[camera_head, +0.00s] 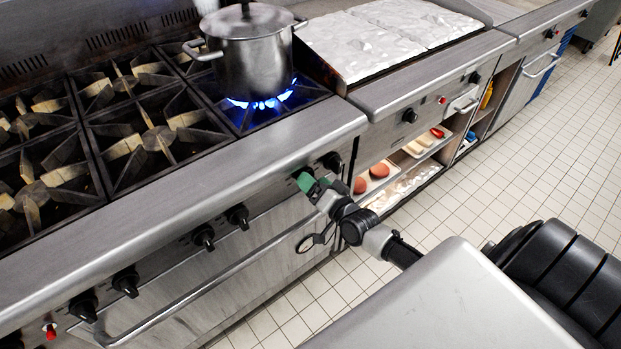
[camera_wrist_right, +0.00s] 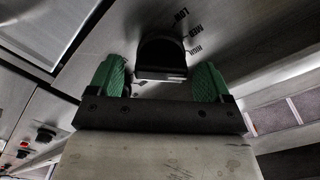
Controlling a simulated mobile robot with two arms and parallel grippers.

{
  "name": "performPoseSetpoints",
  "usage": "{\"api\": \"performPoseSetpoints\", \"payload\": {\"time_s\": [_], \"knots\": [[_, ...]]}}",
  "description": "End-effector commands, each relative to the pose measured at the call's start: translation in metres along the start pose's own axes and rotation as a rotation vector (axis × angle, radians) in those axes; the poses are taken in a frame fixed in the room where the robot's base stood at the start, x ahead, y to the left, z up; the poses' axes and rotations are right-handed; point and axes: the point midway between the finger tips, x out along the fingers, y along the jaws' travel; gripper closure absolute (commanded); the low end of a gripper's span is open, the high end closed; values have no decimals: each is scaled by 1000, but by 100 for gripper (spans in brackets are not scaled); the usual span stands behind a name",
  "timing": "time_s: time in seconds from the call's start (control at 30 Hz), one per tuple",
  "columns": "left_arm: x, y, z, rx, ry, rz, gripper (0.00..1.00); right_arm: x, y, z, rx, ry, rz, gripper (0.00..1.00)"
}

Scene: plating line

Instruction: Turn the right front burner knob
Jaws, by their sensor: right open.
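My right gripper (camera_head: 312,184), with green finger pads, is at the front panel of the stove, towards its right end. In the right wrist view, my right gripper (camera_wrist_right: 158,80) is open, with one green finger on each side of a black knob (camera_wrist_right: 161,52). Gaps show between the knob and both fingers. LOW, MED and HIGH are printed around the knob. In the head view the gripper partly covers that knob. Another black knob (camera_head: 331,162) sits just right of it. My left gripper is not in view.
A steel pot (camera_head: 250,62) stands on a burner with a lit blue flame (camera_head: 262,103). More knobs (camera_head: 238,216) run left along the panel, above a long oven handle (camera_head: 200,290). A griddle (camera_head: 362,42) is to the right, with trays of food on shelves below.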

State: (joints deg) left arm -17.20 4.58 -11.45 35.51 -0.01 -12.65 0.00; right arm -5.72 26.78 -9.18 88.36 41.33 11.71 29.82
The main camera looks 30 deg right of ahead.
Motion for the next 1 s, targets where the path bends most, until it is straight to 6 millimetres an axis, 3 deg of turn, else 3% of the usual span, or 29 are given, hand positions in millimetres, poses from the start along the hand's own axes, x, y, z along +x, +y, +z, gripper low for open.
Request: {"api": "performPoseSetpoints", "payload": {"time_s": [0.17, 0.47, 0.8, 1.0], "knots": [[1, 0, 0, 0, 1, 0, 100, 16, 0, 0, 1, 0, 0, 20], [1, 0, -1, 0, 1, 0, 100, 18, 0, 0, 1, -1, 0, 20], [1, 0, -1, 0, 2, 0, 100, 18, 0, 0, 1, -1, 0, 66], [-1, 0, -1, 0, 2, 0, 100, 18, 0, 0, -14, -1, 1, 67]]}}
